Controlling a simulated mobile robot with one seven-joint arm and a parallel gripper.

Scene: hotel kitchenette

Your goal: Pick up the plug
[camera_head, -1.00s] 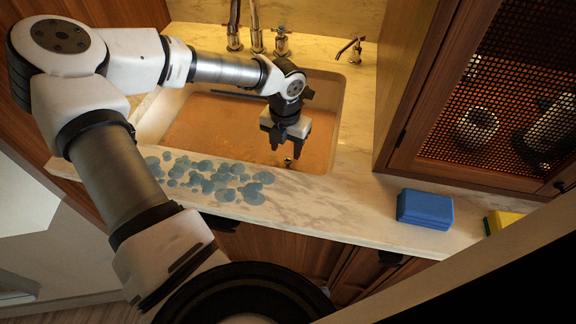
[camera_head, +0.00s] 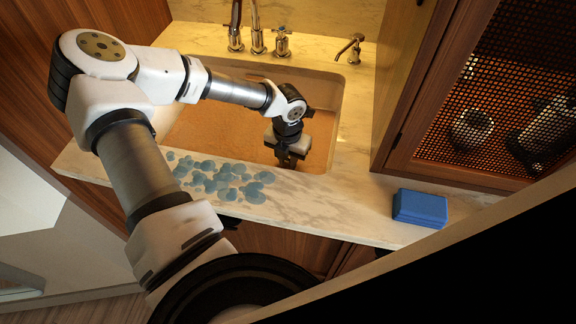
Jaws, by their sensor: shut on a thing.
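My gripper (camera_head: 287,161) points down inside the sink (camera_head: 215,135), close to its front wall. Its fingers are dark and look closed together. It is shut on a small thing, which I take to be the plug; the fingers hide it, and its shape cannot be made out. The sink has a brown-orange basin set in a pale marble counter.
Blue-grey spots (camera_head: 219,181) cover the counter in front of the sink. A blue sponge (camera_head: 419,207) lies at the right. Taps (camera_head: 257,40) and a small spout (camera_head: 351,48) stand behind the sink. A mesh-door cabinet (camera_head: 490,95) borders the right side.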

